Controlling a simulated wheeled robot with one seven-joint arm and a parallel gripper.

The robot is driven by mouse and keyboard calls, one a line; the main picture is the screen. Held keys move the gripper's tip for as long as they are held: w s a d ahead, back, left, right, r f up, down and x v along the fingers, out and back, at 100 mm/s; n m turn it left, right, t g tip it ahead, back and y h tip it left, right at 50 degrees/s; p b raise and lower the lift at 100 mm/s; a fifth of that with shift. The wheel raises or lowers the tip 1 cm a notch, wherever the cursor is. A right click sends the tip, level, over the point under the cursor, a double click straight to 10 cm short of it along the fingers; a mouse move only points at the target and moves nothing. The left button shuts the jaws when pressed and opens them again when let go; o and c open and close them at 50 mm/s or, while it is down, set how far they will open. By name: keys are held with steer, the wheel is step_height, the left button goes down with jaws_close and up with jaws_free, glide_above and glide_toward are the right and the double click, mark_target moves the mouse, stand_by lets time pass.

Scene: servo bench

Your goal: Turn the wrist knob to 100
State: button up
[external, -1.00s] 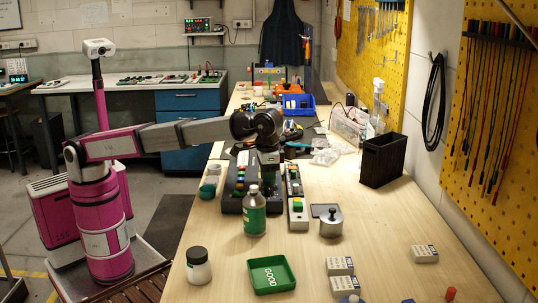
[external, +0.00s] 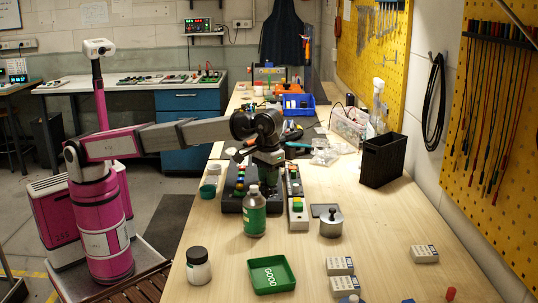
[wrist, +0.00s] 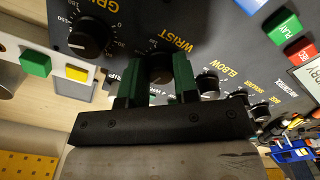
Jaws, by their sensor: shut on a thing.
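The black control panel (external: 229,205) lies on the bench under my gripper, and its dark face fills the top of the wrist view (wrist: 130,14). The wrist knob (wrist: 159,68) is a dark round knob below the yellow WRIST label. My gripper (wrist: 157,84) has its two green fingers on either side of this knob and is shut on it. In the external view my gripper (external: 267,176) points down over the panel. The fingers and palm hide much of the wrist dial, so I cannot read its setting.
The gripper knob (wrist: 90,38) is to the left and the elbow knob (wrist: 207,84) to the right in the wrist view. A green-labelled bottle (external: 254,213) stands just in front of the panel. A metal pot (external: 331,222) and a black bin (external: 382,160) stand to the right.

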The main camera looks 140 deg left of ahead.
stand_by(0.3)
steer(key=o, duration=0.9)
steer(key=shift+o, duration=0.2)
steer(key=shift+r, duration=0.1)
step_height(320, 180, up, 11)
steer(key=shift+f, duration=0.2)
